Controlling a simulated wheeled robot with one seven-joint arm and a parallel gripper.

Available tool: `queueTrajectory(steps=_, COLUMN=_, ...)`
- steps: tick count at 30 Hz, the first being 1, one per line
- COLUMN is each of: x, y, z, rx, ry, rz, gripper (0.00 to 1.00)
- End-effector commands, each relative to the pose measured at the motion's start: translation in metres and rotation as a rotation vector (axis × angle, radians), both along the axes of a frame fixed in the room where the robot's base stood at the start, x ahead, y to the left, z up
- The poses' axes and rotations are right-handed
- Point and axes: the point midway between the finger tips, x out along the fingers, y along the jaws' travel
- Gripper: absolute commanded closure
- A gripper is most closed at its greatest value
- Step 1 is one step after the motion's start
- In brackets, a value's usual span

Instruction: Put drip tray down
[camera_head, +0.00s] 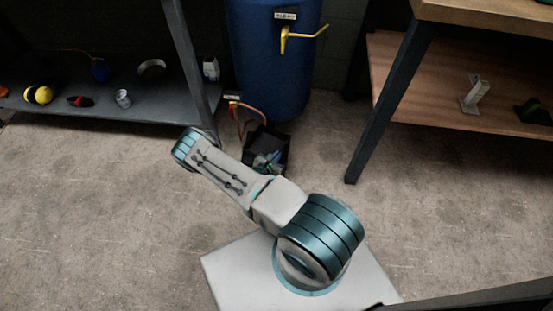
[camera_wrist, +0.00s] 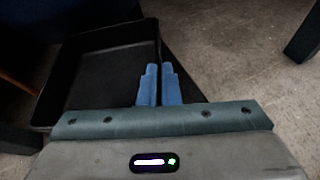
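The drip tray (camera_wrist: 100,78) is a black, shallow, empty square tray at the left of the wrist view. My gripper (camera_wrist: 159,80) has two blue fingers close together, one on each side of the tray's right wall, shut on it. In the head view the tray (camera_head: 272,140) is a dark shape at the foot of the blue drum, partly hidden by my arm and gripper (camera_head: 266,160). I cannot tell whether its underside touches the floor. The blue drum (camera_head: 262,60) has a yellow tap (camera_head: 290,38) above the tray.
A dark metal shelf (camera_head: 150,105) with small items stands at the left, its post close to the drum. A wooden bench (camera_head: 490,12) with a lower shelf (camera_head: 430,85) and a dark leg (camera_head: 385,115) is at the right. The concrete floor (camera_head: 110,200) in front is clear.

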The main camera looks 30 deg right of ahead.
Motion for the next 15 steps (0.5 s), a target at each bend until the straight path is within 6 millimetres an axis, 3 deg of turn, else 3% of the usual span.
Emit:
queueTrajectory(steps=11, x=0.0003, y=0.0002, z=-0.0075, rx=-0.001, ry=-0.001, rz=0.001, gripper=1.00)
queueTrajectory(steps=14, x=0.0002, y=0.0002, z=-0.0070, rx=-0.001, ry=-0.001, rz=0.001, gripper=0.77)
queueTrajectory(steps=15, x=0.0002, y=0.0002, z=-0.0070, rx=0.000, ry=0.000, rz=0.001, gripper=0.75)
